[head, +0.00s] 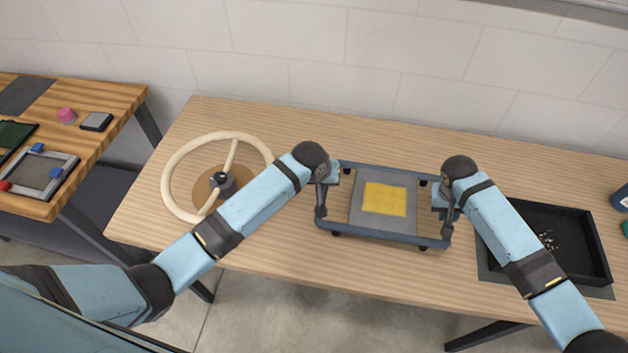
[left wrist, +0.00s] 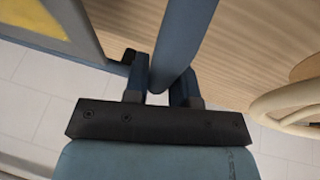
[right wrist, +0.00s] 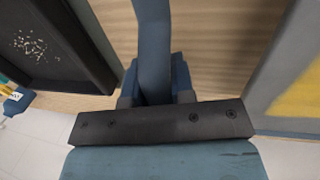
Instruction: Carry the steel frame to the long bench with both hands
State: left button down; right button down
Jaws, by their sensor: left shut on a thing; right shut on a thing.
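The steel frame (head: 385,238) is a blue-grey rectangle with dark feet at its corners, over the middle of the long bench (head: 300,118). A grey panel with a yellow square (head: 384,199) shows inside it. My left gripper (head: 328,186) is shut on the frame's left side bar, which also shows in the left wrist view (left wrist: 186,40). My right gripper (head: 446,204) is shut on the right side bar, also in the right wrist view (right wrist: 153,45). The frame looks level. I cannot tell whether its feet touch the bench top.
A cream steering wheel (head: 168,181) lies left of the frame. A black tray (head: 598,240) with small pale bits stands close on the right. A second wooden table (head: 128,98) with small items is at far left. A tiled wall closes off the back.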

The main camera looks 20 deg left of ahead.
pick_arm(q)
jog(key=shift+a+f, duration=0.1)
pick_arm(e)
jog(key=shift+d+f, duration=0.1)
jog(key=shift+d, duration=0.05)
dwell(0.3)
